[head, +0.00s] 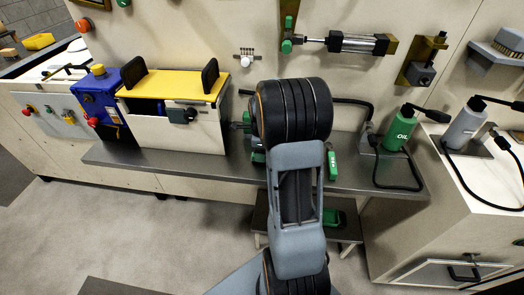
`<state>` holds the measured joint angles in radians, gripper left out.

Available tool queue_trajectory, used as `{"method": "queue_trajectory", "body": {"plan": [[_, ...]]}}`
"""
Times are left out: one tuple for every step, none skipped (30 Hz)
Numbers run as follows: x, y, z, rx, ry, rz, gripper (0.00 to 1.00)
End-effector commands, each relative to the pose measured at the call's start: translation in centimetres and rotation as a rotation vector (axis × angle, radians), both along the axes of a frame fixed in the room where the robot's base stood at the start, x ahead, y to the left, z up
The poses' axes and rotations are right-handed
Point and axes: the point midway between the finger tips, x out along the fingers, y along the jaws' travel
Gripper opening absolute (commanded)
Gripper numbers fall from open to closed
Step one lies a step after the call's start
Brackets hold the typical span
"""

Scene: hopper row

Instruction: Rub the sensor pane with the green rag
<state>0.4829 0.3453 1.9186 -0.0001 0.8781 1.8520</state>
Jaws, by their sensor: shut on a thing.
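My arm (297,210) rises through the middle of the view, and its thick black-ringed joint (293,112) covers what lies behind it. My gripper is hidden behind this arm, so its jaws and anything in them do not show. I cannot make out the green rag for certain; small green patches (258,156) show beside the arm at bench height, but I cannot tell what they are. I cannot pick out the sensor pane with certainty either; it may be behind my arm.
A grey bench (215,168) runs along the wall. On it stand a yellow-topped box (175,135), a blue unit (98,103) and a green oil can (397,133). A grey can (465,125) stands on the right counter. Wall fittings include a cylinder (350,42).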

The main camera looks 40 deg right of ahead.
Motion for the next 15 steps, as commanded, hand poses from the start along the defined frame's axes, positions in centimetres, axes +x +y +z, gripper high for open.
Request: {"method": "queue_trajectory", "body": {"plan": [[0.0,0.0,0.7,-0.001,-0.001,0.0,0.31],[0.0,0.0,0.9,-0.001,-0.001,0.0,0.31],[0.0,0.0,1.3,-0.001,-0.001,0.0,0.31],[0.0,0.0,1.5,-0.001,-0.001,0.0,0.31],[0.0,0.0,1.8,-0.001,-0.001,0.0,0.31],[0.0,0.0,2.2,-0.001,-0.001,0.0,0.31],[0.0,0.0,2.4,-0.001,-0.001,0.0,0.31],[0.0,0.0,2.7,-0.001,-0.001,0.0,0.31],[0.0,0.0,3.0,-0.001,-0.001,0.0,0.31],[0.0,0.0,3.3,-0.001,-0.001,0.0,0.31],[0.0,0.0,3.5,-0.001,-0.001,0.0,0.31],[0.0,0.0,3.9,-0.001,-0.001,0.0,0.31],[0.0,0.0,4.1,-0.001,-0.001,0.0,0.31],[0.0,0.0,4.4,-0.001,-0.001,0.0,0.31],[0.0,0.0,4.7,-0.001,-0.001,0.0,0.31]]}}
